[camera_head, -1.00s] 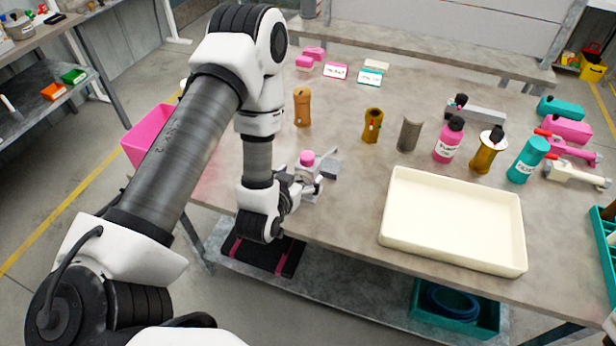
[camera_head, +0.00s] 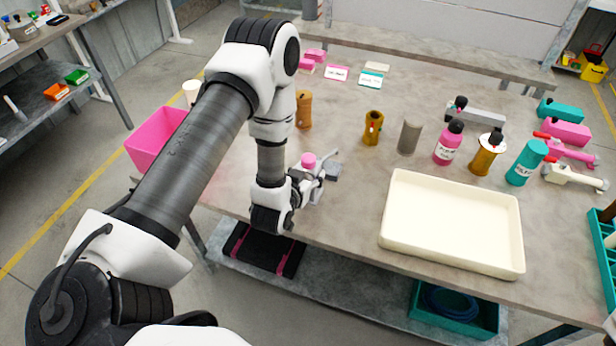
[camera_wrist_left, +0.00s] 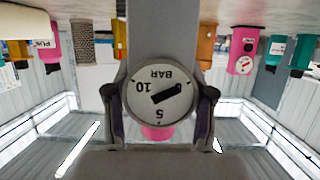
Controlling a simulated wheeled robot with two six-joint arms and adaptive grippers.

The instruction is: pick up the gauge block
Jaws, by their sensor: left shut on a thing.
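The gauge block (camera_head: 332,171) is a grey body with a pink cap (camera_head: 308,160), at the table's near left edge in the head view. In the left wrist view its round white dial (camera_wrist_left: 160,97), marked BAR, sits upside down between the two fingers, with a grey bar behind it. My left gripper (camera_head: 310,187) is at the block, its fingers on both sides of the dial in the wrist view (camera_wrist_left: 160,112), shut on it. The arm hides part of the block, and I cannot tell whether it is clear of the table. My right gripper is not in view.
A cream tray (camera_head: 455,262) lies to the right near the front edge. Brown bodies (camera_head: 373,127), a grey cylinder (camera_head: 410,136) and bottles (camera_head: 449,143) stand behind it. A pink bin (camera_head: 155,140) is left of the table. The table between block and tray is clear.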

